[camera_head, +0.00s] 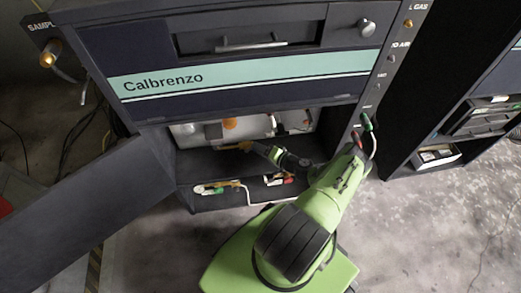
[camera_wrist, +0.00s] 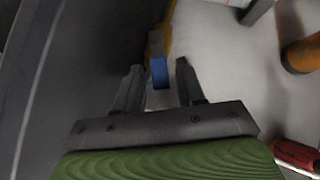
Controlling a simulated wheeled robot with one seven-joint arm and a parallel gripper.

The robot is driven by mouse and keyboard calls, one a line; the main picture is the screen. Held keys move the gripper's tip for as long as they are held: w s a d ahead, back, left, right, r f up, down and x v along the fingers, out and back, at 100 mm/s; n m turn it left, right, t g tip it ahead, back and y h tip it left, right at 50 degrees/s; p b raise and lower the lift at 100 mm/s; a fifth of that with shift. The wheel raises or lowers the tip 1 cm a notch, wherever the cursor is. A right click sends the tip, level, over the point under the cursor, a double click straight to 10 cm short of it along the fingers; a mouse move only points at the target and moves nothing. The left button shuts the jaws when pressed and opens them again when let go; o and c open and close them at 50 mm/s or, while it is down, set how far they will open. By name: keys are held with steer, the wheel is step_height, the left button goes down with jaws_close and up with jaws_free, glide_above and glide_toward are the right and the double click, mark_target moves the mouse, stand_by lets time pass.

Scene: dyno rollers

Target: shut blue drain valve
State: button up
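The blue drain valve handle (camera_wrist: 159,71) shows in the wrist view just ahead of my gripper, in line with the gap between the fingers. A grey and orange-brown fitting sits right behind it. My gripper (camera_wrist: 158,82) is open, with one finger on each side of the gap and nothing clearly held. I cannot tell whether the fingertips reach past the blue handle. In the head view my gripper (camera_head: 246,147) reaches into the open lower bay of the Calbrenzo cabinet (camera_head: 240,85). The blue handle cannot be made out there.
The cabinet door (camera_head: 85,205) stands open at the left. A pale tank (camera_wrist: 225,65) fills the right of the wrist view, with an orange-brown pipe (camera_wrist: 302,53) and a red-handled part (camera_wrist: 297,154). A second cabinet (camera_head: 470,120) stands at the right.

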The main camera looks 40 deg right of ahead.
jaws_close()
steer(key=shift+r, duration=0.1)
steer(key=p, duration=0.2)
steer(key=r+n+g+p, duration=0.1)
steer(key=p, duration=0.1)
steer(key=shift+w+a+r+h, duration=0.15)
steer(key=shift+a+h, duration=0.15)
steer(key=p, duration=0.2)
steer(key=a+r+n+g+h+p, duration=0.1)
steer(key=p, duration=0.1)
steer(key=shift+w+g, duration=0.2)
steer(key=shift+g, duration=0.1)
steer(key=n+g+h+p, duration=0.1)
steer(key=p, duration=0.1)
steer(key=a+n+h+p, duration=0.1)
steer(key=p, duration=0.1)
steer(key=shift+w+r+g, duration=0.35)
steer(key=shift+w+g, duration=0.05)
steer(key=shift+w+a+n+g+h+p, duration=0.25)
steer(key=shift+a+n+g+h+p, duration=0.25)
steer(key=shift+h+p, duration=0.4)
steer(key=shift+d, duration=0.1)
steer(key=shift+f, duration=0.1)
